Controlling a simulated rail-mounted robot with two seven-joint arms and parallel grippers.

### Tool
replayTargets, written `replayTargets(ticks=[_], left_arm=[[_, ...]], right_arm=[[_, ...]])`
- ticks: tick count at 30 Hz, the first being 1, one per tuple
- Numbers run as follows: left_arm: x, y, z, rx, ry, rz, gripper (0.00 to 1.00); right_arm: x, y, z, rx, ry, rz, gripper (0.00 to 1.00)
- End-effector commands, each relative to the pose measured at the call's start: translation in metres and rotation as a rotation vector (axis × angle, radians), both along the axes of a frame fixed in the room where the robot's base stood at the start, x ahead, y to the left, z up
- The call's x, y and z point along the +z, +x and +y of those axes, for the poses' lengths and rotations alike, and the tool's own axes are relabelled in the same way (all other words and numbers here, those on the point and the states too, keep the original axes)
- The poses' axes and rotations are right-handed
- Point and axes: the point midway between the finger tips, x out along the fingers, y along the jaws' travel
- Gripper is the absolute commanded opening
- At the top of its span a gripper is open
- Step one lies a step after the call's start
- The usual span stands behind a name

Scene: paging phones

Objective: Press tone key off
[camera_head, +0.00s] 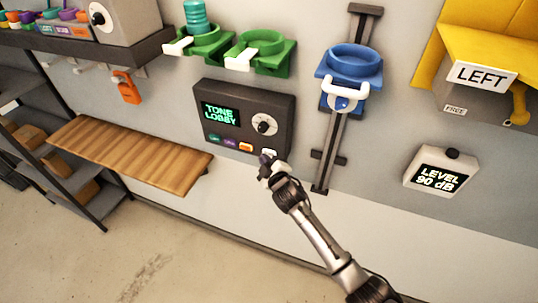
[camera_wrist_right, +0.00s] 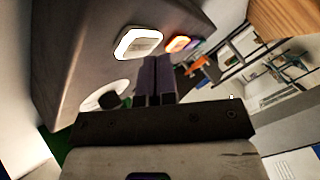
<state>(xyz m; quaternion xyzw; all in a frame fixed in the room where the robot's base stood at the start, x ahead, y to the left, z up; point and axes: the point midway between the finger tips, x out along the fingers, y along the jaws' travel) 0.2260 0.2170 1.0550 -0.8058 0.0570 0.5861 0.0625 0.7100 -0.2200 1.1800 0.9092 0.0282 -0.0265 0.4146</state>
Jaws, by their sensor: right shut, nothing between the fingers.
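A dark panel (camera_head: 243,92) on the wall shows "TONE LOBBY" in green letters on its display (camera_head: 220,115). A white dial (camera_head: 264,124) is at its right. Along its lower edge is a row of keys: green (camera_head: 214,138), purple (camera_head: 230,142), orange (camera_head: 246,147) and white (camera_head: 269,153). I cannot read their labels. My right gripper (camera_head: 265,161) is shut and empty, close by the white key at the panel's lower right. In the right wrist view the shut fingers (camera_wrist_right: 154,72) are beside the white key (camera_wrist_right: 138,42), with the orange key (camera_wrist_right: 178,43) beyond. Contact cannot be told.
A wooden bench (camera_head: 130,150) is at the left below the panel. A blue holder (camera_head: 350,62) on a vertical rail is at the right. Green holders (camera_head: 262,50) are above. A "LEVEL 90 dB" box (camera_head: 438,172) and a yellow hood (camera_head: 480,45) are farther right.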

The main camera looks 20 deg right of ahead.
Motion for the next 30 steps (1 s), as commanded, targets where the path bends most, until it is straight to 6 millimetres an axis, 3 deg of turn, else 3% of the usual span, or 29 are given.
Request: replayTargets(ticks=[30], left_arm=[[0.0048, -0.0001, -0.0001, 0.0, 0.0, 0.0, 0.43]], right_arm=[[0.0, -0.0015, 0.001, 0.0, 0.0, 0.0, 0.0]])
